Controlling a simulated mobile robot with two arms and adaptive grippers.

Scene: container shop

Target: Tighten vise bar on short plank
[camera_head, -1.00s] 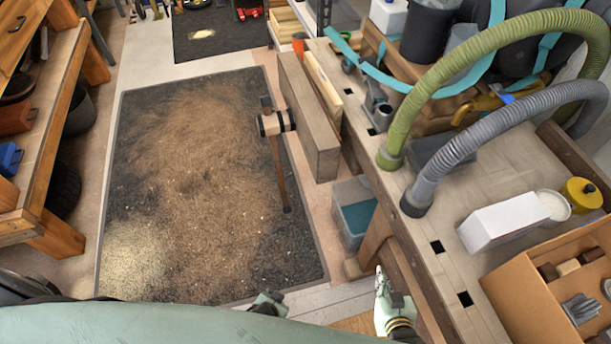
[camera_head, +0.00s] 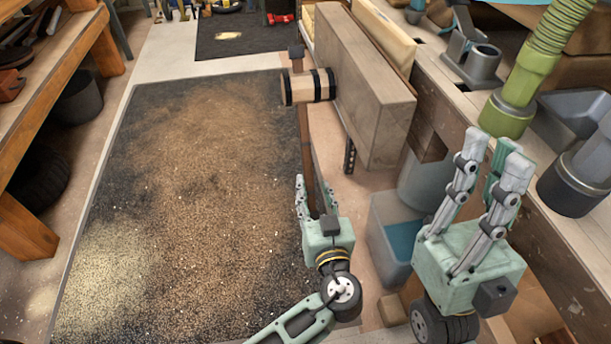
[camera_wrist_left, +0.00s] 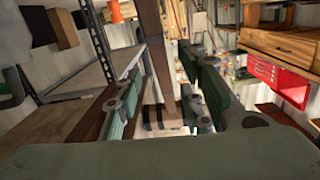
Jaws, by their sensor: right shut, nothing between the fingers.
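The vise's brown bar (camera_head: 305,135) hangs nearly upright through the round wooden hub (camera_head: 297,90), which has black bands. The hub sits on the front of the grey-brown vise jaw (camera_head: 365,85). A pale short plank (camera_head: 385,32) stands between that jaw and the bench. My left gripper (camera_head: 303,182) is below the hub at the bar's lower part. In the left wrist view its fingers are apart, with the bar (camera_wrist_left: 152,45) showing between them; contact cannot be told.
The workbench (camera_head: 570,255) runs along the right, with green and grey hoses (camera_head: 545,70) on it. A grey bin (camera_head: 385,235) stands below the vise, close to both grippers. The sawdust-covered mat (camera_head: 180,190) on the left is clear.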

